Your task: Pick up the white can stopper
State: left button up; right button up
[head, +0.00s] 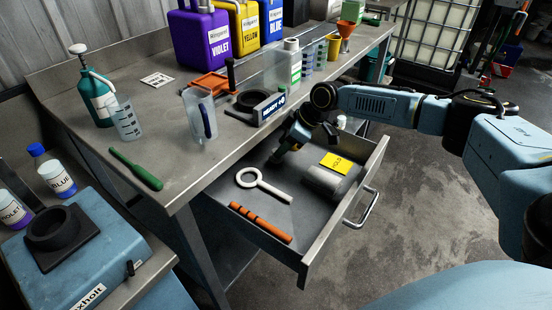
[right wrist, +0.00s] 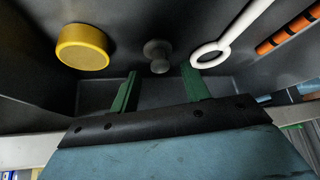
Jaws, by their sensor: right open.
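In the right wrist view a small knobbed stopper (right wrist: 157,55) stands on the dark drawer floor. It looks pale grey in the shade, and I take it for the white can stopper. My right gripper (right wrist: 158,88) is open and empty, its green fingers pointing towards the stopper, which lies beyond the tips and between their lines. In the head view my right gripper (head: 277,158) reaches down into the open drawer, near its inner end. I cannot make out the stopper there; the gripper and arm likely hide it. My left gripper is not in view.
A yellow round cap (right wrist: 82,47) lies left of the stopper in the wrist view. The bench (head: 165,130) overhangs the drawer's inner end.

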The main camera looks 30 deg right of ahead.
jog(key=shift+x, duration=1.35)
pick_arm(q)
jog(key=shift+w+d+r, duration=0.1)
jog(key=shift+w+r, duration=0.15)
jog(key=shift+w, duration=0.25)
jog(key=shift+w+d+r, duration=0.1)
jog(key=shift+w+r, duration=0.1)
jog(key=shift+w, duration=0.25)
pick_arm(e)
jog(key=shift+c, duration=0.5)
grip_shut()
jog(key=shift+r, duration=0.1)
